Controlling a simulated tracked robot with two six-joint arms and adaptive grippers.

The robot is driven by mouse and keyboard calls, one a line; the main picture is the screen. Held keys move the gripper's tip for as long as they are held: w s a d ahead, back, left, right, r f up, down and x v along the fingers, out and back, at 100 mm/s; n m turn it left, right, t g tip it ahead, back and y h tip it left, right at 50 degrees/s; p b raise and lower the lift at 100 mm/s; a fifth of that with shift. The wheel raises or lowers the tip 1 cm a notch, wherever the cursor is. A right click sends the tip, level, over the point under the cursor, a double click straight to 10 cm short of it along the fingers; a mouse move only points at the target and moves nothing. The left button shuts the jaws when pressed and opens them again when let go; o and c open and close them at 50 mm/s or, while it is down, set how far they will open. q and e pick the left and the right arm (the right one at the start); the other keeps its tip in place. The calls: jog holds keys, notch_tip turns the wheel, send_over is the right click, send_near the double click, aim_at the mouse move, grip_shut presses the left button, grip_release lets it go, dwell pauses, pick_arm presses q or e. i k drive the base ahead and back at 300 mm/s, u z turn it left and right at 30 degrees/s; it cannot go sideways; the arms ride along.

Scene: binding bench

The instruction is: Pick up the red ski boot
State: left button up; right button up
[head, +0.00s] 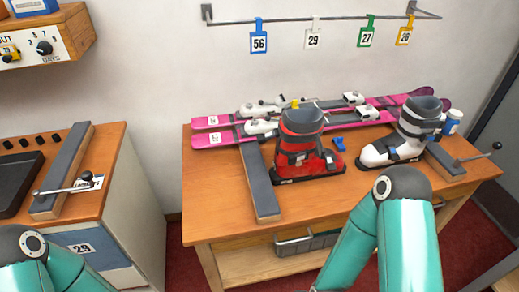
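The red ski boot (299,143) with black and grey parts stands upright on the wooden bench, in front of the pink skis, in the head view. Its toe points right. Neither gripper touches it in this view. Only teal links of my arms show, at the bottom left and at the lower right. Both of my grippers are out of view.
A white ski boot (400,136) stands to the right, beside a small cup (452,122). Pink skis (224,121) lie behind. A grey padded bar (260,185) is left of the red boot and a small blue piece (340,145) right. Numbered tags hang above.

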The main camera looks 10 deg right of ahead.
aim_at(297, 129)
jog(key=u, duration=0.1)
jog(key=i, duration=0.25)
jog(key=u, duration=1.95)
jog(key=k, duration=2.4)
jog(key=z, duration=1.5)
jog(key=i, duration=1.05)
jog(key=u, duration=0.05)
